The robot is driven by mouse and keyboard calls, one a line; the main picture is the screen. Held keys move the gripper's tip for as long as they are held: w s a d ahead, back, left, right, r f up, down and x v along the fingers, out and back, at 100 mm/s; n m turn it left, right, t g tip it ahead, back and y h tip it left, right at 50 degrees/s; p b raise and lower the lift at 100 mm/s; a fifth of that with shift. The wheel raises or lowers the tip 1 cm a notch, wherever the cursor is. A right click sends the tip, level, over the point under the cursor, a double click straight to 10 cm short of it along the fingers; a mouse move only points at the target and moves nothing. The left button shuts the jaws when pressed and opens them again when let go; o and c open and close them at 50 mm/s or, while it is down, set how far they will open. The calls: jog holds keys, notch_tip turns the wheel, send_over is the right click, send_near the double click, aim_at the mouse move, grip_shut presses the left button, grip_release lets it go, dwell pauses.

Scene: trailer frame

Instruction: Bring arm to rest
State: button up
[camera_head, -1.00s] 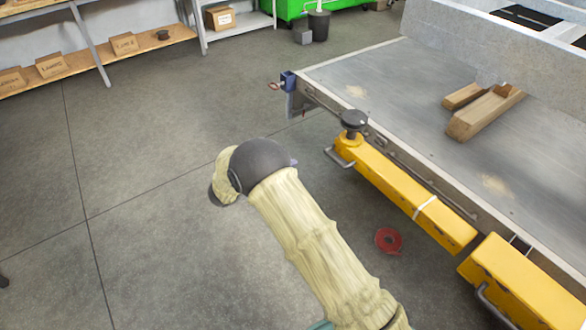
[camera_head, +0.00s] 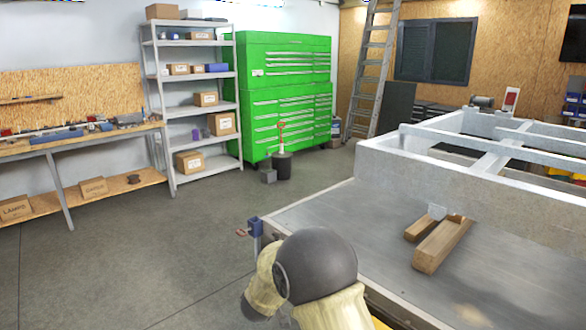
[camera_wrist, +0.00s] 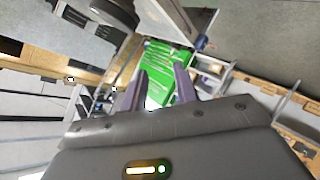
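My arm, in a cream sleeve with a dark grey joint, rises at the bottom middle of the head view, beside the near corner of the metal trailer bed (camera_head: 345,215). My gripper (camera_wrist: 158,82) shows in the wrist view, with two purple-grey fingers apart and nothing between them. Through the gap I see the green tool cabinet. The gripper is hidden in the head view.
A blue clamp (camera_head: 255,235) sits on the trailer's corner. Wooden blocks (camera_head: 440,243) lie on the bed. The green cabinet (camera_head: 290,100), a grey shelf (camera_head: 190,105) and a workbench (camera_head: 75,145) stand behind. The floor at left is clear.

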jog(key=s+d+r+m+g+y+p, duration=0.1)
jog(key=s+d+r+m+g+p, duration=0.1)
jog(key=s+d, duration=0.4)
jog(key=s+d+r+m+g+y+p, duration=0.1)
jog(key=s+d, duration=0.5)
jog(key=s, duration=0.8)
jog(key=s+d+r+m+g+p, duration=0.3)
jog(key=s+d+r+g, duration=0.2)
jog(key=s, duration=0.6)
jog(key=shift+d+g+y, duration=0.4)
jog(key=shift+d+g, duration=0.2)
jog(key=shift+g, duration=0.3)
jog(key=shift+a, duration=0.15)
jog(key=shift+s, duration=0.1)
